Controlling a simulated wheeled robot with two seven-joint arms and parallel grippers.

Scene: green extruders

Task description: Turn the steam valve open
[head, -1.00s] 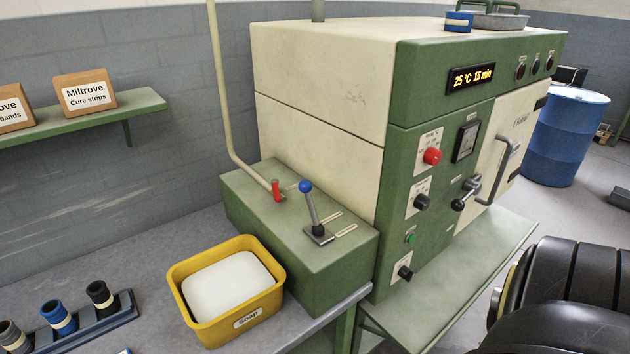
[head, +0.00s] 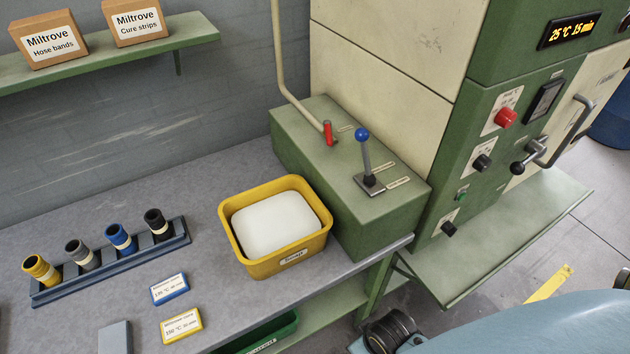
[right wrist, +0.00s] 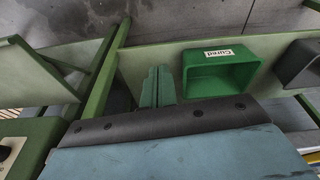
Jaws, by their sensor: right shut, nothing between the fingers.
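A short red handle (head: 328,133) stands upright at the foot of the cream pipe (head: 290,92), on top of the green box (head: 330,165). No readable label marks it as the steam valve. A lever with a blue ball top (head: 363,148) stands on the same box, nearly upright. My right gripper (right wrist: 158,72) shows in the right wrist view, its two green fingers together and empty. It is low, over the area of the lower shelf and apart from the handle and lever. My left gripper is not in view.
A yellow soap tub (head: 234,238) stands in front of the green box. A hose rack (head: 105,268) and small cards lie on the bench. The machine panel (head: 480,190) rises at right. Below, a green "Cured" bin (right wrist: 222,88) and a dark bin (right wrist: 303,65) show.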

